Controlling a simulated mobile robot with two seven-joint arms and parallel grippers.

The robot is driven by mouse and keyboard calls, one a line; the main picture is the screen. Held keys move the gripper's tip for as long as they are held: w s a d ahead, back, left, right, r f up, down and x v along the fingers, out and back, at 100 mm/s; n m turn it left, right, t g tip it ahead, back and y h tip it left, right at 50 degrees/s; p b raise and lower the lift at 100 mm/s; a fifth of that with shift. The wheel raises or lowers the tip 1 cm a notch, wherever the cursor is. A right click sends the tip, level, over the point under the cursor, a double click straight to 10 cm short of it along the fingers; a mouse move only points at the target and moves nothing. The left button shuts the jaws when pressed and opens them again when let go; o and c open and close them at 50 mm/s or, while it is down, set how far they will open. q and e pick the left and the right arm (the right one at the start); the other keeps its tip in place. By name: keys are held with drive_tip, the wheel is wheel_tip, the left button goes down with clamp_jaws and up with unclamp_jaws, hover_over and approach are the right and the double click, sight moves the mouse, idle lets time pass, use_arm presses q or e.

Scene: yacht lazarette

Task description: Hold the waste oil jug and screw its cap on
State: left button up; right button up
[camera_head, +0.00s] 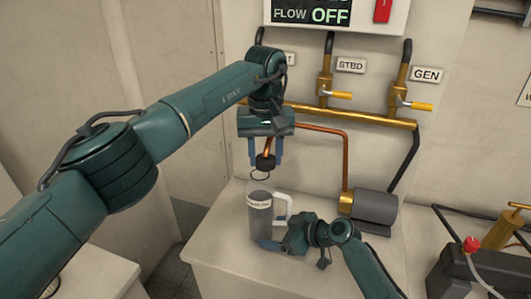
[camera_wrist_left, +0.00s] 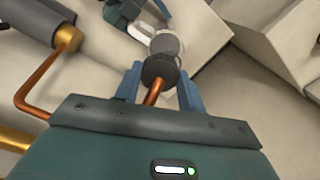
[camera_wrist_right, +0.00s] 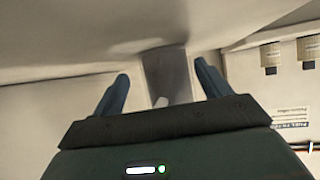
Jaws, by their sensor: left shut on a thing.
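The waste oil jug (camera_head: 260,220) stands upright on the pale bench. It is grey with a white label and a white handle (camera_head: 284,208) on its right. My left gripper (camera_head: 265,162) is above the jug, shut on a dark round cap (camera_wrist_left: 160,70). The cap is apart from the jug body. My right gripper (camera_head: 268,243) is low at the jug's base. In the right wrist view its fingers stand apart with the jug (camera_wrist_right: 166,75) between them and gaps beside it.
A copper pipe (camera_head: 345,165) rises from a grey pump (camera_head: 373,207) on the right; copper also shows between my left fingers. Yellow-handled valves (camera_head: 325,90) line the wall. A battery-like box (camera_head: 465,270) is at lower right. The bench (camera_head: 215,250) is clear left of the jug.

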drive_tip(key=c, duration=0.7)
drive_tip(key=o, duration=0.9)
drive_tip(key=shift+s+d, duration=0.1)
drive_tip(key=shift+s+d+r, duration=0.3)
drive_tip(key=shift+d+r, duration=0.1)
drive_tip(key=shift+d, duration=0.05)
drive_tip(key=shift+w+a+f, duration=0.1)
drive_tip(key=shift+a, duration=0.1)
drive_tip(key=shift+w+a+f, duration=0.25)
drive_tip(key=shift+a, duration=0.1)
drive_tip(key=shift+c, duration=0.5)
drive_tip(key=c, duration=0.9)
